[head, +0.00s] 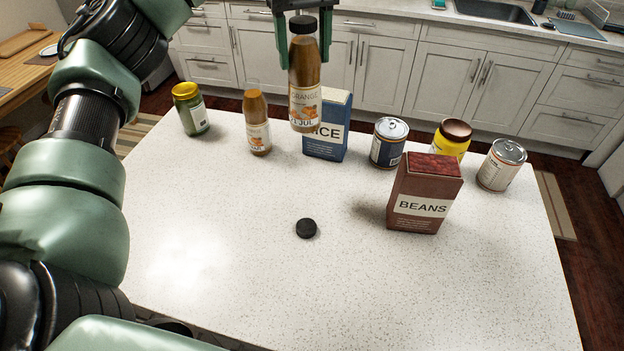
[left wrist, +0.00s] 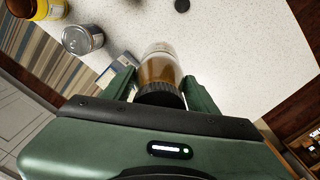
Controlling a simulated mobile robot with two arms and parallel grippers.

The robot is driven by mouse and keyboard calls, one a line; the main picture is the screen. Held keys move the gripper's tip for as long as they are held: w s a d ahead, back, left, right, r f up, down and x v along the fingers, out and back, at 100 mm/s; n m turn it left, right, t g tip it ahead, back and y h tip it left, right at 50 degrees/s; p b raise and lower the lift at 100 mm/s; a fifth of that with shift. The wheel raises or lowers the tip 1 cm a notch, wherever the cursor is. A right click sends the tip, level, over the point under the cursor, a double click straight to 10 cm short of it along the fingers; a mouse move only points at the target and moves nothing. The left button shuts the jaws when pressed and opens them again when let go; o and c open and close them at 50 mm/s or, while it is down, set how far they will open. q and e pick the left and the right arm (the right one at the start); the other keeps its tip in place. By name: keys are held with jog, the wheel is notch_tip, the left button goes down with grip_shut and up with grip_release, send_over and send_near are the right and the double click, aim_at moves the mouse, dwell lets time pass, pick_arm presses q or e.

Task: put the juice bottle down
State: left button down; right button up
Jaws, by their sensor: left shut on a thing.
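The juice bottle (head: 305,84) is orange-brown with a black cap and an orange juice label. My left gripper (head: 304,32) is shut on it near its top and holds it upright, in front of the blue box in the head view. In the left wrist view the bottle (left wrist: 160,72) sits between the two fingers of my left gripper (left wrist: 160,84), cap toward the camera. A second, similar bottle (head: 257,122) without a visible black cap stands on the white counter (head: 230,220). A loose black cap (head: 306,228) lies on the counter. My right gripper is not in view.
A green jar (head: 190,108), a blue box (head: 326,140), a dark blue can (head: 388,142), a yellow jar (head: 452,140), a white can (head: 502,164) and a brown beans box (head: 424,194) stand along the counter's far side. The counter's front half is largely clear.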

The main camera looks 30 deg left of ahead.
pick_arm(q)
jog(key=b, duration=0.1)
send_over(306, 122)
jog(key=w, duration=0.1)
notch_tip(306, 122, down, 6)
jog(key=f, duration=0.3)
jog(key=a+f, duration=0.1)
jog(key=shift+w+f+b, duration=0.25)
jog(key=shift+f+b, duration=0.05)
jog(key=shift+f, duration=0.1)
notch_tip(306, 122, down, 4)
jog(key=shift+w+r+p, duration=0.1)
jog(key=shift+r+p, duration=0.05)
jog(key=shift+p, duration=0.35)
jog(key=shift+f, duration=0.25)
notch_tip(306, 122, down, 4)
jog(key=shift+p, duration=0.45)
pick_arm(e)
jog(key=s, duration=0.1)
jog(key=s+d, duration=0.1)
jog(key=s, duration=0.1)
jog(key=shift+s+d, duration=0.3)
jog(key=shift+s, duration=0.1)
